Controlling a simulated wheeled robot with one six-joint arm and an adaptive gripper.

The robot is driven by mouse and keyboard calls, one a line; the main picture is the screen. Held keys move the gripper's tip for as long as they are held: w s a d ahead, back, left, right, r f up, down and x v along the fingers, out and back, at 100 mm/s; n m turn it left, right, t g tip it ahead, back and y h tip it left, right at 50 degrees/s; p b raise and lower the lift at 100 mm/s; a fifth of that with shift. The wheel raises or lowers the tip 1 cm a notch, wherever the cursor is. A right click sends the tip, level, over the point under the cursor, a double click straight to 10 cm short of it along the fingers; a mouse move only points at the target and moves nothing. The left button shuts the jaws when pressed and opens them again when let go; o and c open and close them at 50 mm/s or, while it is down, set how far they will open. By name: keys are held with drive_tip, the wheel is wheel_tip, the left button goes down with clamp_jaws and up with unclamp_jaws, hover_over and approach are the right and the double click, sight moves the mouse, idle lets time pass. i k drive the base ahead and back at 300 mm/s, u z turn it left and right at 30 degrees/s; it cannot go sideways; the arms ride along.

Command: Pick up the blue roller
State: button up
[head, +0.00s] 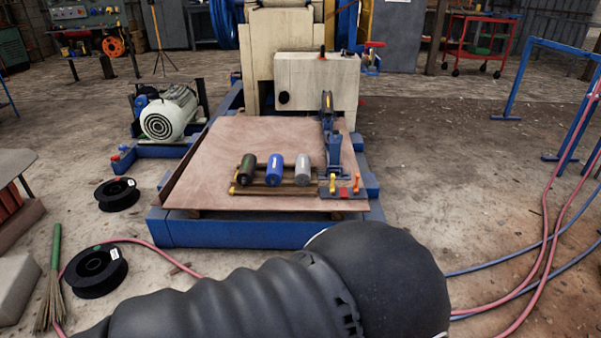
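The blue roller (274,169) sits in the middle of a row of three on a low yellowish rack (274,189). A dark green or black roller (247,169) is on its left and a grey roller (303,170) on its right. The rack stands on a brownish plate (215,165) over a blue base frame. My black arm crosses the bottom of the head view, nearer to me than the plate. I cannot make out my gripper or its fingers here.
A blue tool fixture with a red and yellow base (345,190) stands right of the rack. Behind is the cream crusher housing (317,82). A motor (170,113) is at left.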

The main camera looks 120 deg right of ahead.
sight(275, 163)
drive_tip(key=z, duration=4)
drive_tip(key=i, duration=1.65)
drive_tip(key=u, duration=0.05)
